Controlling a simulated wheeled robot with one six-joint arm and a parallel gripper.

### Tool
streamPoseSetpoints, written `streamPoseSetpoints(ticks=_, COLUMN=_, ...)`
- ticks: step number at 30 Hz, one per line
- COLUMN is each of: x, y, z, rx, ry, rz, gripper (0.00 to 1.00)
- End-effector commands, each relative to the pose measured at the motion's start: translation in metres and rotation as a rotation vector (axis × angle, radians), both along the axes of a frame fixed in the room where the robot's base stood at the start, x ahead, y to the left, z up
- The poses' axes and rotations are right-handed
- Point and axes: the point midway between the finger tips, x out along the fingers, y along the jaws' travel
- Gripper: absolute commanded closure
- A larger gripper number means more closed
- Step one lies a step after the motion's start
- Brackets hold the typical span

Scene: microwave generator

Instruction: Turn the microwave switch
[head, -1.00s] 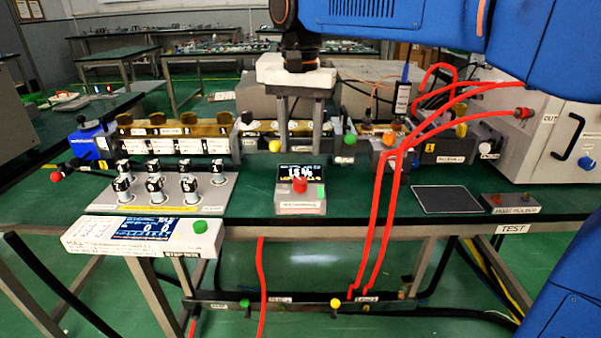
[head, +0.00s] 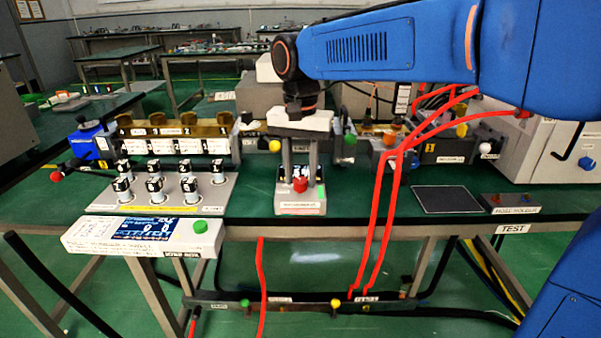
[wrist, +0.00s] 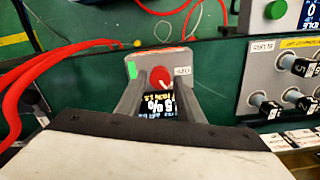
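The microwave switch appears to be the red knob (head: 301,184) on the front of a small grey box (head: 300,208) with a dark display, standing at the table's front edge. My gripper (head: 299,178) points down over this box, its two fingers spread on either side of the display. In the wrist view my gripper (wrist: 163,90) is open and empty. The red knob (wrist: 161,77) shows in the gap between the fingertips, just beyond them. I cannot tell whether either finger touches the box. The fingers partly hide the display.
Left of the box stands a panel of several black-capped knobs (head: 155,186), with a white display unit (head: 140,236) in front. A long waveguide assembly (head: 175,140) runs behind. Red cables (head: 378,220) hang to the right. A dark square pad (head: 446,199) lies on the green table.

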Motion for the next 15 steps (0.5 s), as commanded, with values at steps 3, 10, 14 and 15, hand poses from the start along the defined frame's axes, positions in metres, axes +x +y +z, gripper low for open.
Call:
streamPoseSetpoints(ticks=3, x=0.0, y=0.0, z=0.0001, rx=0.0, ry=0.0, rz=0.0, gripper=0.96)
streamPoseSetpoints(ticks=10, x=0.0, y=0.0, z=0.0002, rx=0.0, ry=0.0, rz=0.008, gripper=0.97)
streamPoseSetpoints(ticks=14, x=0.0, y=0.0, z=0.0003, rx=0.0, ry=0.0, rz=0.038, gripper=0.97)
streamPoseSetpoints(ticks=15, x=0.0, y=0.0001, z=0.0003, rx=0.0, ry=0.0, rz=0.055, gripper=0.97)
